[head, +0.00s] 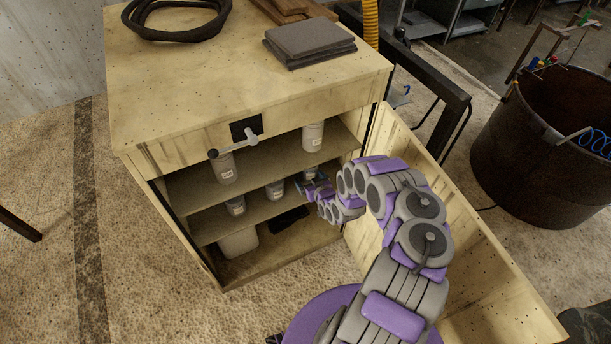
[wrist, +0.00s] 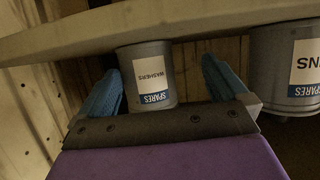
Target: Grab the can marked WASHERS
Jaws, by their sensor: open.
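The WASHERS can (wrist: 150,72) is a grey can with a white and blue label reading SPARES WASHERS. In the wrist view it appears upside down, between the two blue fingers of my gripper (wrist: 160,82). The fingers are open, with a gap on each side of the can; how deep it sits between them is hard to tell. In the head view my gripper (head: 316,187) reaches into the cabinet at the right end of the middle shelf. The can there (head: 309,173) is partly hidden by my gripper, and its label cannot be read.
Another labelled can (wrist: 296,65) stands beside it; in the head view this neighbour (head: 275,189) is to its left. The shelf edge (wrist: 90,32) runs close by. The open cabinet door (head: 460,240) is right of my arm. More cans stand on the upper shelf (head: 270,158).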

